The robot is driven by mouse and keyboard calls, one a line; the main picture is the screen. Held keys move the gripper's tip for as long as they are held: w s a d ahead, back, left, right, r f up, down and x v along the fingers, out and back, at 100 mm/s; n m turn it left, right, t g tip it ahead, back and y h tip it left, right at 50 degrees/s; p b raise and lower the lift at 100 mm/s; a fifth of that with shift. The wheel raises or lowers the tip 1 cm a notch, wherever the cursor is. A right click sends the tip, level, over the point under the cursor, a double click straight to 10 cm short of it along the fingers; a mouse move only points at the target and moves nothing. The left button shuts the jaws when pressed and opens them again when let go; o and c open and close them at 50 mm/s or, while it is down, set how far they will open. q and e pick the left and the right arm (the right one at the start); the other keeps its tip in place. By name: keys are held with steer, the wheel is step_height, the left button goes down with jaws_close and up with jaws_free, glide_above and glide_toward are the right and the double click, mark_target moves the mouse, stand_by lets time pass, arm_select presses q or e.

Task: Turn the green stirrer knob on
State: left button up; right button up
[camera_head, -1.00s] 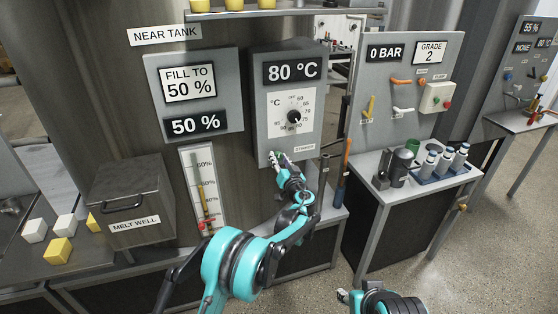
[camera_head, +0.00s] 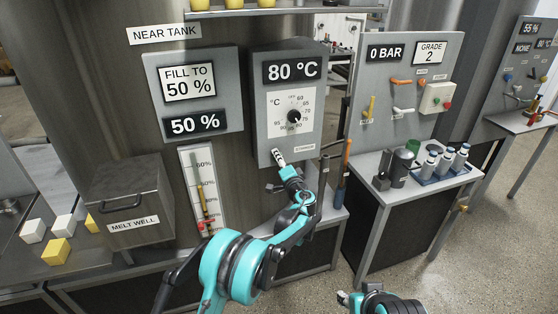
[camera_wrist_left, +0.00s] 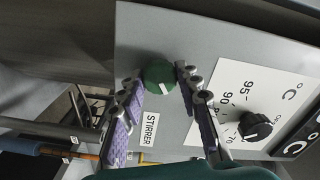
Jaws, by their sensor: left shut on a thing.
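The green stirrer knob (camera_wrist_left: 159,76), round with a white pointer line, sits on the grey panel above the STIRRER label (camera_wrist_left: 149,129) in the left wrist view. My left gripper (camera_wrist_left: 160,80) is shut on it, with one finger at each side. In the head view my left gripper (camera_head: 279,157) is at the lower part of the 80 °C panel (camera_head: 262,130), left of the STIRRER label, and hides the knob. My right gripper (camera_head: 345,298) shows only partly at the bottom edge; its jaw state is unclear.
The black temperature knob (camera_head: 294,117) is on the same panel, above the gripper. An orange-handled tool (camera_head: 346,151) hangs just right of my left wrist. The melt well box (camera_head: 130,205) is at the left; a side table with bottles (camera_head: 447,159) is at the right.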

arm_select(q)
steer(key=shift+m, duration=0.4)
steer(key=o, duration=1.2)
steer(key=shift+c, duration=0.2)
steer(key=v, duration=1.2)
